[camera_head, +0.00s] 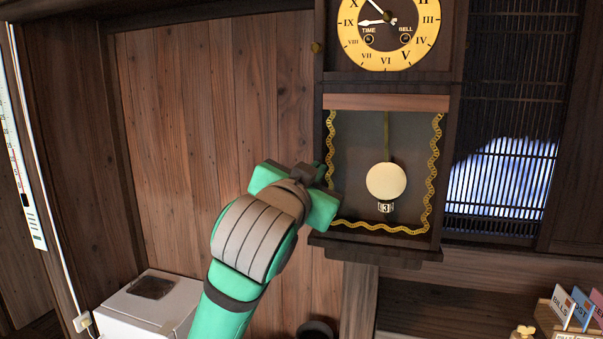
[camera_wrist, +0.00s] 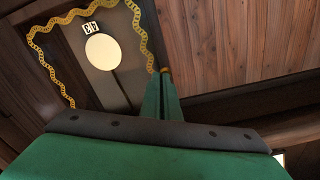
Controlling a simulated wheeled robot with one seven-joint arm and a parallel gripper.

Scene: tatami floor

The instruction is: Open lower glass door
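The lower glass door (camera_head: 411,190) of the wall clock has a gold wavy trim and sits flush in the dark case, looking closed. A pale round pendulum (camera_head: 386,181) with a small number tag hangs behind the glass. The door also shows in the wrist view (camera_wrist: 88,84), turned over. My gripper (camera_head: 330,163) is at the door's left edge. In the wrist view its two green fingers (camera_wrist: 163,78) are close together, with a small gold knob (camera_wrist: 165,70) at their tips. The knob is hidden in the head view.
The clock face (camera_head: 388,30) is above, with a gold knob (camera_head: 316,47) on its left side. A white box (camera_head: 150,305) stands at lower left. A letter holder (camera_head: 570,318) is at lower right. A slatted window (camera_head: 505,150) is right of the clock.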

